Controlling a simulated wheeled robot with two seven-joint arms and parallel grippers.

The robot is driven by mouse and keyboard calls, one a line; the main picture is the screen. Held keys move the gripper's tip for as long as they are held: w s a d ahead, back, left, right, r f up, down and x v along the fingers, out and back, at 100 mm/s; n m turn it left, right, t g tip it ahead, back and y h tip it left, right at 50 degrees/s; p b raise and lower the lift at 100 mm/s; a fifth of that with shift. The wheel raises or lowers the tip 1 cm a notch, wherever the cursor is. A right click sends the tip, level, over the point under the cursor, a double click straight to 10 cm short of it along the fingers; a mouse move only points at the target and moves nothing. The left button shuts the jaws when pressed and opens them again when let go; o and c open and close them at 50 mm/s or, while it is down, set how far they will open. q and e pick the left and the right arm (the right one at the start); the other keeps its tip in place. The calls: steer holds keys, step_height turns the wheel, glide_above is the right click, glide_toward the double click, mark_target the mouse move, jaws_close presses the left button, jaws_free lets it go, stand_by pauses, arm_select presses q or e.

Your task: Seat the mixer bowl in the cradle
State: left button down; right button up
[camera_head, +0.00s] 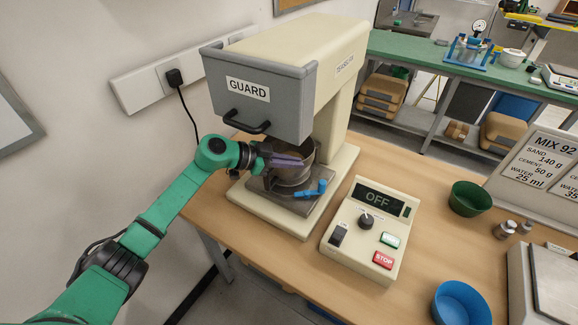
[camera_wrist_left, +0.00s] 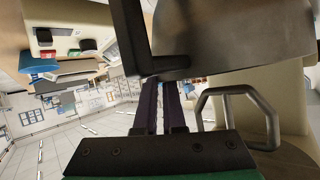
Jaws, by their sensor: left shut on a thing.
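The grey metal mixer bowl (camera_head: 294,176) is upright in the mixer, below the guard (camera_head: 255,92), at the grey cradle (camera_head: 303,206) with its blue lever (camera_head: 312,190). I cannot tell whether the bowl rests fully in the cradle. My left gripper (camera_head: 290,159) reaches in from the left, its purple fingers shut at the bowl's near upper side. In the left wrist view the fingers (camera_wrist_left: 161,88) meet a dark bar, apparently the bowl's handle (camera_wrist_left: 165,68), beside the dark bowl wall (camera_wrist_left: 235,35). The fingers hide part of the bowl. My right gripper is not in view.
A control box (camera_head: 362,232) reading OFF stands right of the mixer. A green bowl (camera_head: 469,198), a blue bowl (camera_head: 461,303) and a scale (camera_head: 552,285) are further right. Bare wood lies between.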

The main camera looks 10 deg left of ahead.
arm_select(q)
steer(key=shift+r, duration=0.15)
steer(key=shift+s+f+b, duration=0.1)
steer(key=shift+f+b, duration=0.25)
steer(key=shift+f, duration=0.65)
steer(key=shift+f+p, duration=0.35)
steer(key=shift+p, duration=0.15)
stand_by(0.6)
steer(key=c, duration=0.9)
jaws_free()
steer(key=shift+s, duration=0.1)
steer(key=p+v, duration=0.6)
steer(key=v, duration=0.2)
steer(key=shift+s+a, duration=0.1)
steer(key=shift+a, duration=0.2)
